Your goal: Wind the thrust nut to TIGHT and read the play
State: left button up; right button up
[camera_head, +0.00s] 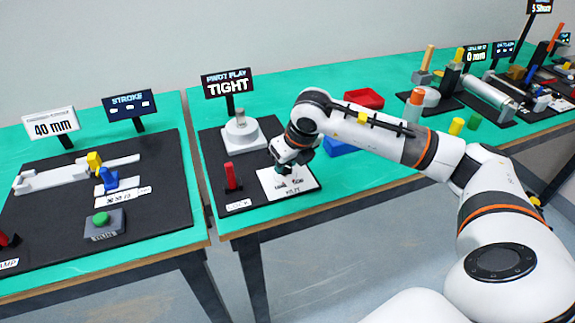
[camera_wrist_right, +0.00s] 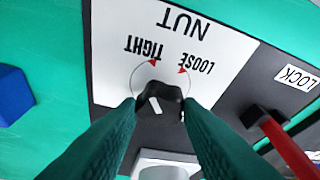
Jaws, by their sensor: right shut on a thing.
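The thrust nut is a black knob (camera_wrist_right: 172,101) with a white pointer line, on a white NUT plate (camera_wrist_right: 112,65) marked TIGHT and LOOSE with red triangles. In the right wrist view its pointer leans up and slightly left, toward the TIGHT side. My right gripper (camera_wrist_right: 158,110) is shut on the knob, a green finger on each side. In the head view my right gripper (camera_head: 283,169) is down at the plate (camera_head: 300,183) and hides the knob. The PIVOT PLAY display (camera_head: 229,84) reads TIGHT. My left gripper is not in view.
A red lever (camera_head: 230,177) by the LOCK label stands left of the plate. A white round fixture (camera_head: 241,134) stands behind it. A blue block (camera_head: 342,147) and a red tray (camera_head: 364,98) lie to the right. The STROKE station (camera_head: 128,104) is on the left table.

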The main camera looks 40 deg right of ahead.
jog(key=shift+m, duration=0.7)
jog(key=o, duration=1)
jog(key=shift+c, duration=0.2)
jog(key=v, duration=1.2)
jog(key=shift+a+b, duration=0.2)
jog(key=shift+b, duration=0.15)
jog(key=shift+w+r, duration=0.1)
